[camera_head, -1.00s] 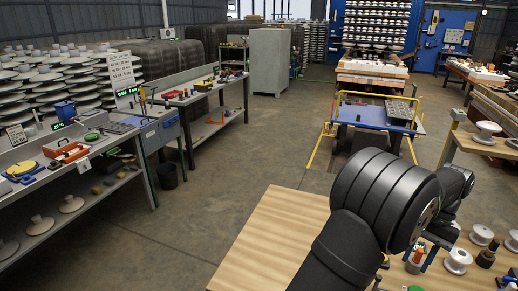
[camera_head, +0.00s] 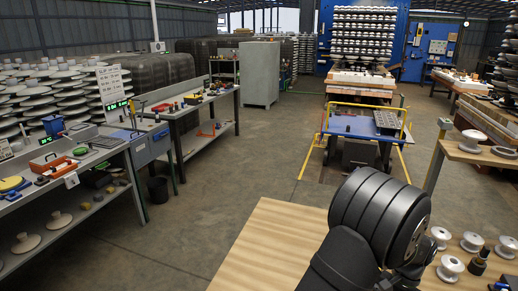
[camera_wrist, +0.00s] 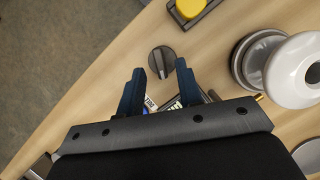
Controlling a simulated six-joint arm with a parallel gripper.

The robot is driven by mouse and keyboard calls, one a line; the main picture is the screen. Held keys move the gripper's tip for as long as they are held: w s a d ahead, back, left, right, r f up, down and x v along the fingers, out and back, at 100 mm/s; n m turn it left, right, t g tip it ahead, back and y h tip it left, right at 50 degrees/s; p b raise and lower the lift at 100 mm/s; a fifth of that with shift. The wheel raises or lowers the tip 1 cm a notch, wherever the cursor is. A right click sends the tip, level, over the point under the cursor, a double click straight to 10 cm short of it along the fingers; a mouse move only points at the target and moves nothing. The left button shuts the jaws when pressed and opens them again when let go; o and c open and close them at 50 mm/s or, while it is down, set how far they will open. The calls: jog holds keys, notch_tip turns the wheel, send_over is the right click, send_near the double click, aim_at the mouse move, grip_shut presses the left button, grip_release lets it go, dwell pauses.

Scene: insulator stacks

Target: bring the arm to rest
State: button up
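In the wrist view my gripper (camera_wrist: 160,66) points down at the wooden worktable (camera_wrist: 110,90). Its two dark blue fingers are apart, with a clear gap between the tips. A round dark knob-like piece (camera_wrist: 161,62) lies on the table just past the tips. Small labelled items show partly behind and between the fingers, and I cannot tell whether they touch them. In the head view my black arm rises over the table (camera_head: 265,245) at the lower right, and it hides the gripper.
A white insulator (camera_wrist: 290,68) stands close to the right of the fingers. A yellow item (camera_wrist: 188,8) lies in a dark holder at the top. Several spools (camera_head: 450,268) stand on the table to the right of my arm. The table's left part is bare.

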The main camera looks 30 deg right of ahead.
jog(key=shift+x, duration=1.15)
jog(key=shift+r, duration=0.1)
jog(key=v, duration=1.7)
jog(key=x, duration=1.7)
jog(key=shift+a, duration=0.1)
jog(key=shift+s+m+t, duration=0.15)
jog(key=shift+m+t, duration=0.25)
jog(key=shift+m, duration=0.7)
jog(key=m+t, duration=0.1)
jog(key=m, duration=0.3)
jog(key=shift+t, duration=0.4)
jog(key=m+t, duration=0.1)
jog(key=m, duration=0.2)
jog(key=m+t+h, duration=0.1)
jog(key=m, duration=0.2)
jog(key=shift+s, duration=0.15)
